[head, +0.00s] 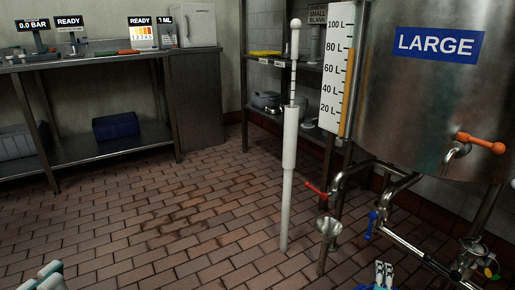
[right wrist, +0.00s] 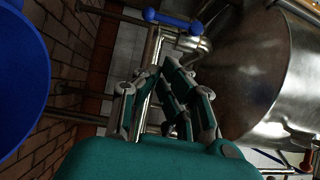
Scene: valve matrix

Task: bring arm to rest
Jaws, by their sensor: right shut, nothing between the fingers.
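My right gripper (head: 383,272) shows at the bottom edge of the head view, right of centre, below the pipes of the large tank. In the right wrist view its teal and grey fingers (right wrist: 172,70) are drawn together with nothing held. A part of my left gripper (head: 45,274) shows at the bottom left corner of the head view, over the floor and away from any object. Its picture is cut off, so its jaw state is unclear.
The steel tank (head: 420,110) labelled LARGE stands at right, with an orange-handled valve (head: 481,143), a red handle (head: 316,189), a blue handle (head: 371,224) and a funnel (head: 328,230). A white pole (head: 289,180) stands left of it. A workbench (head: 90,64) is at left. The floor between is clear.

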